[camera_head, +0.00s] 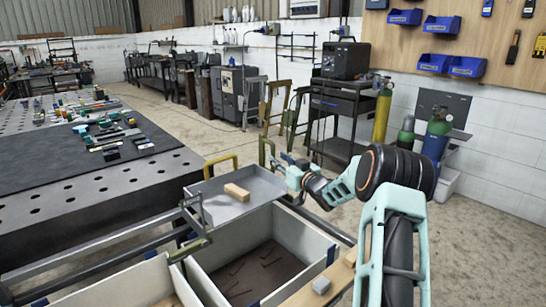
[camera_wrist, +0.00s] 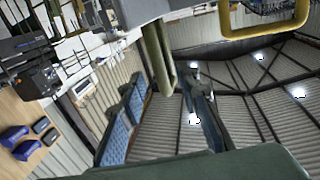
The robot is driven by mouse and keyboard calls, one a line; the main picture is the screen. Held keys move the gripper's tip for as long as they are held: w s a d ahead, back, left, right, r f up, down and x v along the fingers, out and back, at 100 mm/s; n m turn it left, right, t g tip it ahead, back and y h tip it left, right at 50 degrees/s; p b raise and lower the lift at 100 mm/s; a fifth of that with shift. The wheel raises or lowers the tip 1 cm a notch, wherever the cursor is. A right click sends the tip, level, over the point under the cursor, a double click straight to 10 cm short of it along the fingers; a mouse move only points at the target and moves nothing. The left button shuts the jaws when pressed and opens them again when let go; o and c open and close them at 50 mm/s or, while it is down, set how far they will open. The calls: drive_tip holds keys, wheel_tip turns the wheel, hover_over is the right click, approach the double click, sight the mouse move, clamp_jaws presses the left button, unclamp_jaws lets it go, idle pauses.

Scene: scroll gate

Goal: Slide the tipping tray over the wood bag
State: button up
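The tipping tray (camera_head: 262,188) is a shallow grey metal tray on rails, level, with a light wood block (camera_head: 237,192) lying in it. It hangs over the far part of a white-walled bin with a dark floor (camera_head: 225,290). A yellow handle (camera_head: 221,160) stands at its far left and an olive one (camera_head: 263,150) at its far right. My gripper (camera_head: 287,172) is at the tray's far right corner, close to the olive handle; its fingers are too small to read. The wrist view shows a yellow handle (camera_wrist: 262,30) and an olive bar (camera_wrist: 158,58). I cannot tell which bin is the wood bag.
A left bin (camera_head: 130,284) is partly cut off by the frame. Rails (camera_head: 95,267) run across the bins. A perforated workbench (camera_head: 110,195) stands left.

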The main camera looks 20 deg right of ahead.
sight(274, 155)
drive_tip(key=shift+w+a, duration=0.25)
drive_tip(key=shift+w, duration=0.95)
drive_tip(key=shift+w+a, duration=0.2)
drive_tip(key=shift+w, duration=1)
drive_tip(key=shift+c, duration=0.7)
clamp_jaws()
